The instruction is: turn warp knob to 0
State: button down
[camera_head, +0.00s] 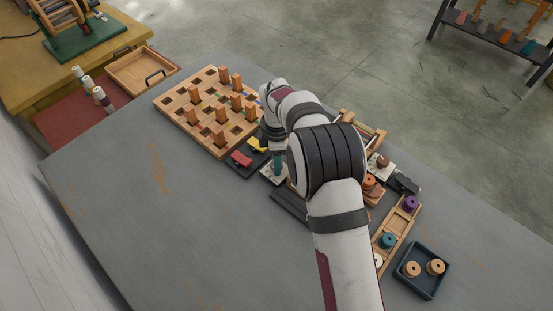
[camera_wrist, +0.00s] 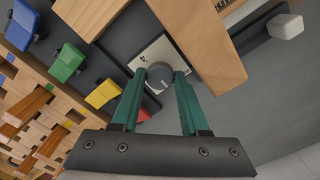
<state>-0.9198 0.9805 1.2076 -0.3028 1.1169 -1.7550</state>
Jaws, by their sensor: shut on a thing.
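The warp knob (camera_wrist: 159,74) is a round dark grey knob on a light square plate (camera_wrist: 145,56) with small dark marks, seen in the wrist view. My gripper (camera_wrist: 159,80) has green fingers, one on each side of the knob, and is shut on it. In the head view my gripper (camera_head: 278,165) points down at the plate (camera_head: 268,175); my arm covers part of that area and the knob cannot be made out there. The knob's pointer direction and the numbers are too small to read.
Colored levers, yellow (camera_wrist: 103,94), red (camera_wrist: 103,95), green (camera_wrist: 65,63) and blue (camera_wrist: 20,25), stand left of the plate. A wooden pegboard (camera_head: 172,103) lies beyond them. A wooden block (camera_wrist: 200,40) is close right of the knob. A blue tray (camera_head: 407,288) holds spools; the table's left front is clear.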

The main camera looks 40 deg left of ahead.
jog(key=shift+c, duration=2.1)
grip_release()
notch_tip(320, 180, up, 16)
